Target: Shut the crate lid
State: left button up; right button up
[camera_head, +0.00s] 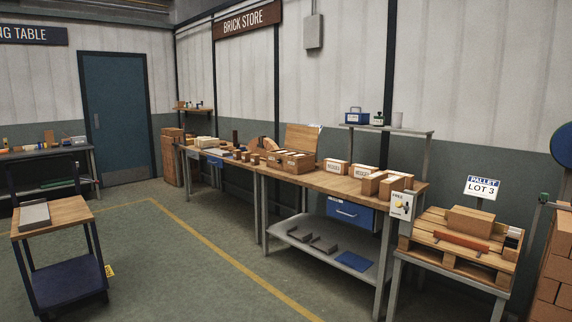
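The wooden crate (290,161) stands on the long workbench near its middle. Its lid (302,138) is open and stands up at the back of the crate, tilted. Several small blocks or compartments show inside the crate, too small to make out clearly. Neither of my grippers is in the head view.
The workbench (330,179) holds labelled boxes (336,166) and bricks (374,184) right of the crate. A pallet table (452,252) stands at the right, a trolley (67,213) at the left. The floor (180,270) between trolley and bench is clear.

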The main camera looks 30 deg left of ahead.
aim_at(298, 137)
jog(key=i+j+u, duration=0.5)
jog(key=i+u, duration=0.15)
jog(key=i, duration=0.15)
jog(key=i+j+u, duration=0.1)
jog(key=i+u, duration=0.35)
jog(key=i, duration=1.6)
